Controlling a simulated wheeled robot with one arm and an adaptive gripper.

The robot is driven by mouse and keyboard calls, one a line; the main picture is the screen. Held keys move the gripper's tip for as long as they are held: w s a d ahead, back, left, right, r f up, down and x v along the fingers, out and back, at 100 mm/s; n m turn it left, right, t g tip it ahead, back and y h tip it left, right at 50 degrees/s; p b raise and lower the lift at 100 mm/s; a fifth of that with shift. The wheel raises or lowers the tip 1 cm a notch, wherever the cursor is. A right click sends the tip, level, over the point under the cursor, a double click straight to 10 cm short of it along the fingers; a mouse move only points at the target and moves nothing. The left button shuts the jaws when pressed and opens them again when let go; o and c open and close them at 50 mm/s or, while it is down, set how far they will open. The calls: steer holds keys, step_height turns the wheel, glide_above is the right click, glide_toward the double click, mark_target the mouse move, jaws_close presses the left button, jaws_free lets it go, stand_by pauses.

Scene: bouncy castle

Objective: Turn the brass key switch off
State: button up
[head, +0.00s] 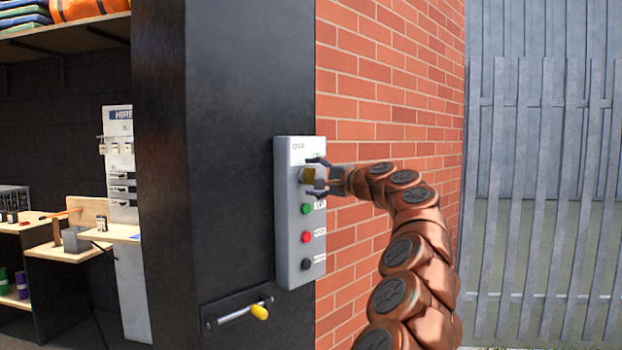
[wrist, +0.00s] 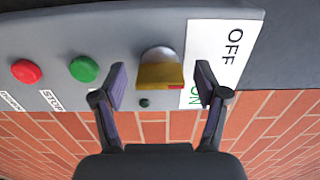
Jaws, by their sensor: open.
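The brass key switch (head: 308,175) sits near the top of a grey control box (head: 292,240). In the wrist view the brass key (wrist: 160,77) stands out from a round silver collar, its flat end facing me. My gripper (head: 318,176) is open at the key. In the wrist view its two fingers (wrist: 161,84) are on either side of the key, with a visible gap on each side. A white label (wrist: 222,55) beside the key reads OFF above and ON below; the right finger partly covers it. I cannot tell which mark the key points to.
Below the key are a green button (head: 306,209), a red button (head: 307,237) and a black knob (head: 307,264). A small dark green lamp (wrist: 145,103) is near the key. A brick wall (head: 385,75) is close behind.

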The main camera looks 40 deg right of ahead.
steer(key=s, duration=1.1)
steer(key=shift+s, duration=0.1)
stand_by(0.4)
